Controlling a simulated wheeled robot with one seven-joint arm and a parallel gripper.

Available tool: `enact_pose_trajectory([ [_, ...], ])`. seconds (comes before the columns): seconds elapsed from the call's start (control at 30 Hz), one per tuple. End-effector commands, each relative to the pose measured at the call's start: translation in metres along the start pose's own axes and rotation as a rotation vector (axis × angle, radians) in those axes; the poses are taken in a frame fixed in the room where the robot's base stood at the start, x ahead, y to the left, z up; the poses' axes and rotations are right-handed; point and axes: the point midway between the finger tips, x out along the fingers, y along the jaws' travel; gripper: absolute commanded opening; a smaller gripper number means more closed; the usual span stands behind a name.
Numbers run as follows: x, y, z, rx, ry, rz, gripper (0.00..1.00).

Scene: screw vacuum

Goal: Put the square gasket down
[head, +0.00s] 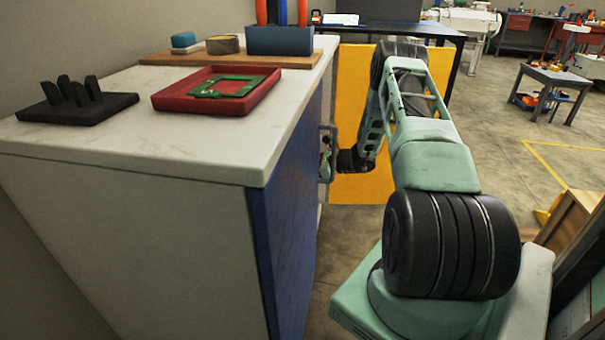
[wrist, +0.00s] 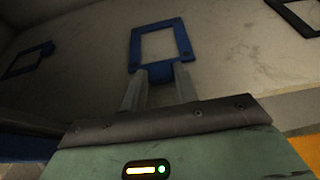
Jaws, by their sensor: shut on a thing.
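The blue square gasket (wrist: 183,40) is an open frame with a tab on its near edge. My gripper (wrist: 160,82) is shut on that tab. The gasket extends beyond the fingertips over a pale, stained surface; I cannot tell whether it touches that surface. In the head view my arm reaches down along the front of the cabinet, and the cabinet hides my fingers and the gasket.
In the wrist view a dark blue frame (wrist: 28,62) is at the left and a black frame (wrist: 296,14) at the upper right. The white-topped cabinet (head: 150,153) carries a red tray (head: 171,101) with a green frame (head: 232,86) and a black pronged stand (head: 77,106).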

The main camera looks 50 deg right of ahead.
Motion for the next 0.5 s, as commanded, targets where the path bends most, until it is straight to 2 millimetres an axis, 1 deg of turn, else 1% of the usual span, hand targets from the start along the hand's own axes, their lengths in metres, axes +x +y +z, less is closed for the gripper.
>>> enact_pose_trajectory([
  [0.17, 0.0014, 0.0003, -0.0036, 0.001, 0.0, 0.0, 0.08],
  [0.2, 0.001, 0.0002, -0.0023, 0.001, 0.001, 0.0, 0.41],
  [0.23, 0.0009, 0.0003, -0.0021, 0.001, 0.001, 0.001, 0.49],
  [0.27, 0.0009, 0.0003, -0.0021, 0.001, 0.001, 0.001, 0.52],
  [0.5, 0.0008, 0.0004, -0.0017, 0.001, 0.0, 0.001, 0.52],
])
